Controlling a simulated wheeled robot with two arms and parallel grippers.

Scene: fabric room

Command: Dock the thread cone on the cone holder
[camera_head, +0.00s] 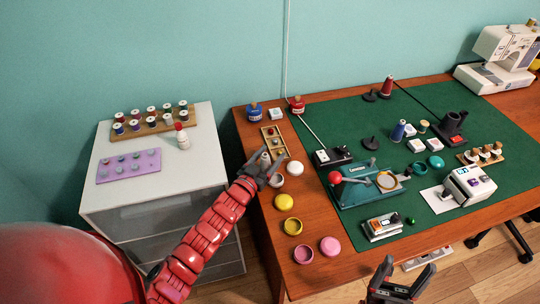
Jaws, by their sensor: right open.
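A red thread cone (387,86) stands upright at the far edge of the green mat. A blue thread cone (398,131) stands upright nearer the middle of the mat. A black round base with a short upright pin (370,143) stands empty left of the blue cone and looks like a cone holder. A similar low black base (370,96) is beside the red cone. My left gripper (266,163) is over the table's left part by the wooden tray; its jaws are too small to read. My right gripper (409,264) is open and empty at the front edge, apart from the cones.
A wooden tray (268,131), lidded pots and a yellow disc (284,202) fill the table's left strip. A green device with a red knob (366,186) and a white machine (468,186) stand on the mat (340,115). A white cabinet (190,169) is at left.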

